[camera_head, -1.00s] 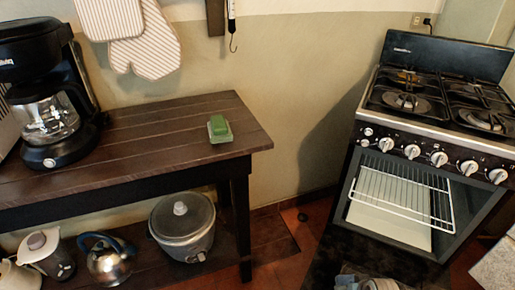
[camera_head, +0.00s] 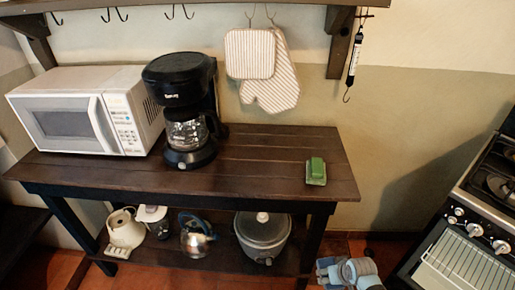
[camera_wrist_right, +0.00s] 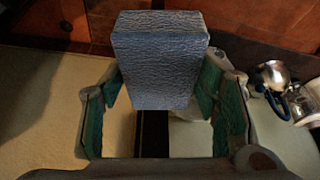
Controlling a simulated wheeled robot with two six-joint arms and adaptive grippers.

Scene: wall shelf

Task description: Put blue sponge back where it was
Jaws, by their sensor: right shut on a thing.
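The blue sponge (camera_wrist_right: 158,62) is a grey-blue textured block in the right wrist view. My right gripper (camera_wrist_right: 160,88) is shut on it, with green-padded fingers on both sides. In the head view my right gripper (camera_head: 345,272) is low at the bottom edge, in front of the table's right end and below its top. The sponge is hard to make out there. A green sponge-like block (camera_head: 316,167) sits on a small pale green base near the right end of the dark wooden table (camera_head: 260,180). My left gripper is out of view.
A microwave (camera_head: 70,112) and a black coffee maker (camera_head: 183,100) stand on the table's left half. Its lower shelf holds a kettle (camera_head: 196,238) and a lidded cooker (camera_head: 262,240). A stove (camera_head: 470,235) stands at right. A wall shelf (camera_head: 200,8) is above.

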